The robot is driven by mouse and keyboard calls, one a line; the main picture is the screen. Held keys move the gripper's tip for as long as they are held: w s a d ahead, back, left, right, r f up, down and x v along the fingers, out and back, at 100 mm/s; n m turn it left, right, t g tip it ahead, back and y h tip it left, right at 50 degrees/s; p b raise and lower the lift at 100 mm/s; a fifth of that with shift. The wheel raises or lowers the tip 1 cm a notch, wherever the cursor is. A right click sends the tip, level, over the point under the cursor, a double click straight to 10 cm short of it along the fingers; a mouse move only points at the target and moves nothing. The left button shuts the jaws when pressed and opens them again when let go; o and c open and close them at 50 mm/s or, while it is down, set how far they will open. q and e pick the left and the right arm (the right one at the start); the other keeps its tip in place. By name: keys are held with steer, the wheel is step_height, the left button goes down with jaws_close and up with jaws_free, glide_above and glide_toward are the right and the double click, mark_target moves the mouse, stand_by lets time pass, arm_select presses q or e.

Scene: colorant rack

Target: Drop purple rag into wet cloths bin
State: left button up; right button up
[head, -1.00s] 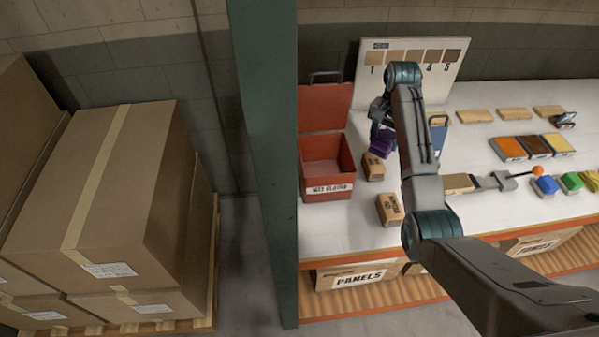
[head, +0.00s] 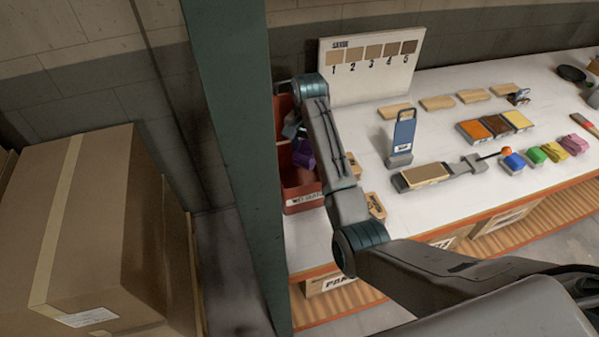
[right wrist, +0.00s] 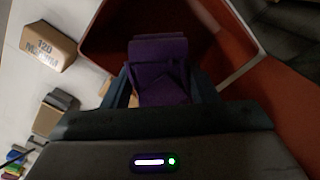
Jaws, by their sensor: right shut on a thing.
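The purple rag (head: 304,155) hangs from my right gripper (head: 296,138), over the red wet cloths bin (head: 303,197) at the left end of the table. In the right wrist view the purple rag (right wrist: 160,72) sits between the fingers of my right gripper (right wrist: 160,85), which is shut on it. The open red bin (right wrist: 105,40) lies behind and below the rag there. Whether the rag touches the bin cannot be told. My arm hides part of the bin in the head view. My left gripper is not in view.
A green post (head: 232,160) stands just left of the bin. A sanding block (head: 376,206) marked 120 stands right of the bin, partly behind my arm. A blue-handled upright tool (head: 403,135), stain pads (head: 496,125) and folded colored cloths (head: 535,155) are further right.

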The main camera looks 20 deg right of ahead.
steer(key=shift+s+a+f, duration=0.15)
steer(key=shift+s+f, duration=0.15)
steer(key=shift+f, duration=0.25)
steer(key=shift+c, duration=0.5)
steer(key=shift+s+a, duration=0.15)
steer(key=shift+s, duration=0.05)
steer(key=shift+c, duration=0.3)
steer(key=shift+a, duration=0.1)
steer(key=shift+w, duration=0.1)
steer(key=o, duration=1.4)
steer(key=shift+w+d, duration=0.1)
steer(key=shift+d, duration=0.1)
steer(key=shift+c, duration=0.2)
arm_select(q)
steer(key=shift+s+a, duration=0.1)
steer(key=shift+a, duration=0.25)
